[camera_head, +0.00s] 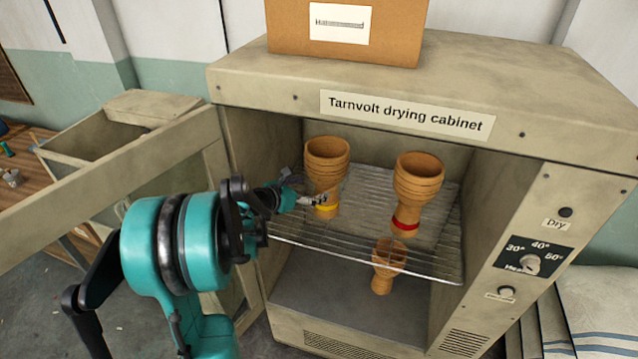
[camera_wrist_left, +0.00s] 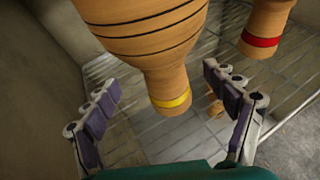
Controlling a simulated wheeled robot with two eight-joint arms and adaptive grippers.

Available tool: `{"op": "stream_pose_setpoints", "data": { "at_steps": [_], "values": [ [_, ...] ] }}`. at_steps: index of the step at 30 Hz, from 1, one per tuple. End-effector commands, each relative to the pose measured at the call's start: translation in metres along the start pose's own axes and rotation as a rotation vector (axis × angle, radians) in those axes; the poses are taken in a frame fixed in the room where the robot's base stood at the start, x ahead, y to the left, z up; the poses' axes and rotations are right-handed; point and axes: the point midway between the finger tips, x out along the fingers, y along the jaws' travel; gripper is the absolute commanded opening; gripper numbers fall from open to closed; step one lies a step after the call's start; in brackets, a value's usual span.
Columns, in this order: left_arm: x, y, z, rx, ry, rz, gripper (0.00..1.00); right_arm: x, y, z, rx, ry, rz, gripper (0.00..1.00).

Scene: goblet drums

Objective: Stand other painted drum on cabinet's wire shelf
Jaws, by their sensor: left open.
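A drum with a yellow band (camera_head: 326,163) stands upright on the cabinet's wire shelf (camera_head: 362,226), at the left. A drum with a red band (camera_head: 418,178) stands upright to its right on the same shelf. My left gripper (camera_head: 312,200) is open at the yellow-banded drum's narrow lower part. In the left wrist view, the yellow-banded drum (camera_wrist_left: 160,60) lies between the spread fingers (camera_wrist_left: 162,82), with gaps visible on both sides low down. The red-banded drum (camera_wrist_left: 262,25) is beyond the right finger. My right gripper is not in view.
A smaller plain drum (camera_head: 384,275) shows below the shelf, partly behind its wires. The drying cabinet (camera_head: 228,90) has its door (camera_head: 110,185) swung open at the left. A cardboard box (camera_head: 390,30) sits on top. The shelf's front middle is clear.

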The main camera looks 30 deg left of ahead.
Motion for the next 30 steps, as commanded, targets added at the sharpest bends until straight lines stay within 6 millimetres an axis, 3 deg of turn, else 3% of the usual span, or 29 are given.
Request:
{"op": "stream_pose_setpoints", "data": {
  "at_steps": [1, 6, 13, 14, 17, 21, 24, 26, 29, 30],
  "values": [
    [-0.014, 0.001, 0.003, -0.003, -0.001, 0.004, 0.85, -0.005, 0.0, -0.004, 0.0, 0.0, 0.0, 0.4],
    [-0.048, 0.001, 0.002, -0.002, 0.0, 0.003, 0.85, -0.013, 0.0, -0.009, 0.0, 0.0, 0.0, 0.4],
    [-0.07, -0.002, 0.005, -0.012, -0.013, 0.003, 0.85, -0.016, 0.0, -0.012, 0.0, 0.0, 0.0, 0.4],
    [-0.071, -0.003, 0.011, -0.026, -0.028, 0.008, 0.85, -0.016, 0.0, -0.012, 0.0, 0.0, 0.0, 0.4],
    [-0.071, -0.014, 0.054, -0.15, -0.147, 0.04, 0.85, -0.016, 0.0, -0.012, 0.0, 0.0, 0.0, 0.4],
    [-0.089, -0.034, 0.148, -0.615, -0.455, 0.097, 0.85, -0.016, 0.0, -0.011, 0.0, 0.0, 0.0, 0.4],
    [-0.115, -0.043, 0.179, -1.102, -0.642, 0.117, 0.85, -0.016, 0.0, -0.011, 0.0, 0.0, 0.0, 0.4],
    [-0.127, -0.05, 0.172, -1.42, -0.708, 0.133, 0.85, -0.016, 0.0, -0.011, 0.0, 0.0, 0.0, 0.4],
    [-0.139, -0.076, 0.129, -1.965, -0.727, 0.195, 0.85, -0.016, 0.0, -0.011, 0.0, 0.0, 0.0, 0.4],
    [-0.141, -0.095, 0.103, -2.177, -0.7, 0.242, 0.85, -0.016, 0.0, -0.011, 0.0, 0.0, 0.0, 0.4]
  ]
}}
